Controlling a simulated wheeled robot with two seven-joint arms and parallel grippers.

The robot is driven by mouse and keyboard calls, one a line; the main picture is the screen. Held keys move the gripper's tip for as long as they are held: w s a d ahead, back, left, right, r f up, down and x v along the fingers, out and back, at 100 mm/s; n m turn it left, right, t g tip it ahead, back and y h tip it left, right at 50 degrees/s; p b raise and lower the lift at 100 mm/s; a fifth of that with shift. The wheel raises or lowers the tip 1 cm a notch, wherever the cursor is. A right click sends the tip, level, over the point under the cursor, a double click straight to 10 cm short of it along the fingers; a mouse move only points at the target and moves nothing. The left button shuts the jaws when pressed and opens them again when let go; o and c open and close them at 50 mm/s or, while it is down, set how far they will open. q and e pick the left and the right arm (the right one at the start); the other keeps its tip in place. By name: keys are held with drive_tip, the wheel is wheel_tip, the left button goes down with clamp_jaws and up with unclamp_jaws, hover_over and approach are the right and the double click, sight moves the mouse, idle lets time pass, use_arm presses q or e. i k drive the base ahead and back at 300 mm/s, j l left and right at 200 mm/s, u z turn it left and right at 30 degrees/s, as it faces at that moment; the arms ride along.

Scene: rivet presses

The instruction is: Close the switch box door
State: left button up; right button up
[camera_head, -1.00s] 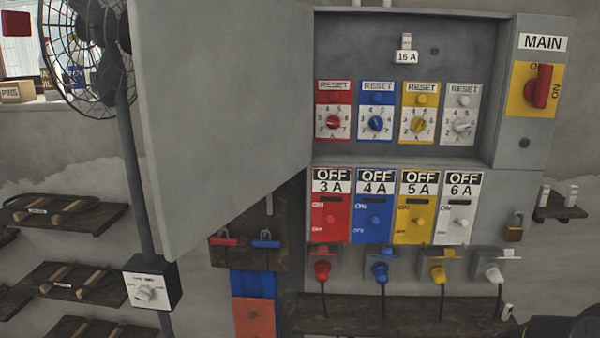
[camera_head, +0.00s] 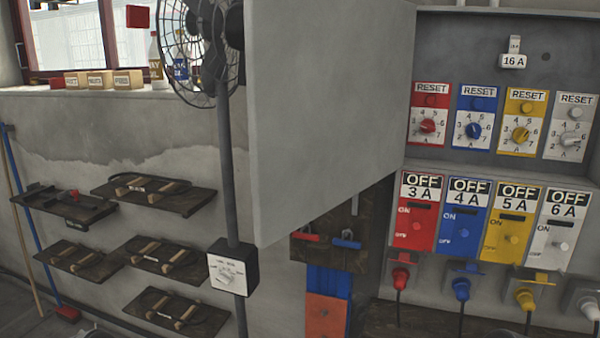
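The switch box door (camera_head: 325,110) is a large grey panel standing wide open on the left side of the switch box. The switch box (camera_head: 465,50) is open at the right, showing red, blue, yellow and white RESET dials (camera_head: 427,125) and a 16 A fuse (camera_head: 514,58). Below them are four-coloured OFF switches, such as the red 3 A one (camera_head: 415,215). Nothing touches the door in this view. Neither of my grippers is in view.
A fan (camera_head: 205,45) on a pole with a control box (camera_head: 231,268) stands just left of the door. Several wooden wall shelves (camera_head: 155,192) hang at the left. Coloured plugs with cables, such as the red one (camera_head: 400,278), hang below the switches.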

sight(329, 88)
drive_tip(key=i+j, duration=0.45)
drive_tip(key=j, duration=0.15)
drive_tip(key=i+j, duration=0.45)
drive_tip(key=j, duration=0.15)
drive_tip(key=i+j+z, duration=0.2)
drive_tip(key=z, duration=1.45)
